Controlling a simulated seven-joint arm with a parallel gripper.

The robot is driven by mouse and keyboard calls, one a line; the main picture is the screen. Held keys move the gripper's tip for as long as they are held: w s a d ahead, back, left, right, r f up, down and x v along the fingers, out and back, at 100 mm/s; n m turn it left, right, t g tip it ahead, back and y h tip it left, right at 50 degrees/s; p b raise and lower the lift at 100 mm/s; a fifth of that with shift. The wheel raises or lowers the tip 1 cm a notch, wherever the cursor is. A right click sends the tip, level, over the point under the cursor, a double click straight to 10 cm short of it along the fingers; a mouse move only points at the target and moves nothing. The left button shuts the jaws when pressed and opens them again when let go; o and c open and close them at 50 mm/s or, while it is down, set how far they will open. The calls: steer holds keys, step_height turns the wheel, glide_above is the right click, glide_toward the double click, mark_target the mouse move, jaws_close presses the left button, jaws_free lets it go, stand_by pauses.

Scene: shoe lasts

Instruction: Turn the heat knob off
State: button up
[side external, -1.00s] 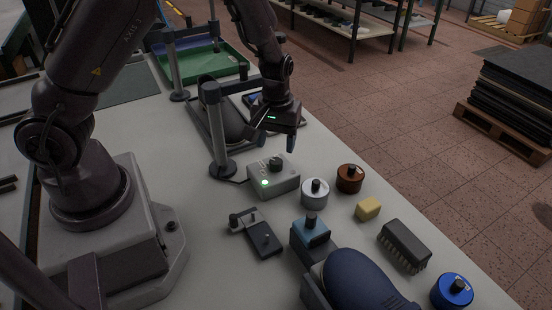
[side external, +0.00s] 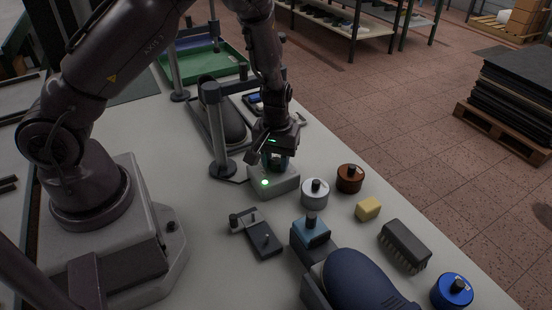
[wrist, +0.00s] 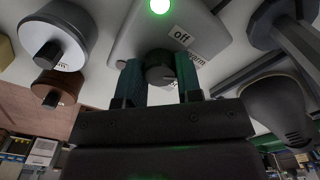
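The heat control box (side external: 279,186) is a grey box with a lit green lamp (side external: 265,183), standing on the bench in the side view. Its dark round knob (wrist: 158,57) shows in the wrist view, beside an "off" label (wrist: 181,37) and a partly covered second label that seems to read "warm". My gripper (side external: 276,166) is down over the box top. In the wrist view its two teal fingers (wrist: 161,72) stand on either side of the knob. I cannot tell whether they touch it. In the side view the fingers hide the knob.
A white canister (side external: 314,195) and a brown one (side external: 350,179) stand close right of the box. A grey post (side external: 216,135) rises at its left. A yellow block (side external: 368,208), a brush (side external: 404,246) and a dark latch plate (side external: 259,240) lie nearer the camera.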

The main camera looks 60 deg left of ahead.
mark_target(276, 161)
steer(key=shift+n, duration=0.3)
steer(key=n, duration=0.5)
steer(key=shift+n, duration=0.3)
steer(key=n, duration=0.5)
steer(key=shift+n, duration=0.3)
steer(key=o, duration=0.9)
steer(key=shift+o, duration=0.2)
steer(key=shift+r, duration=0.1)
step_height(276, 161, up, 13)
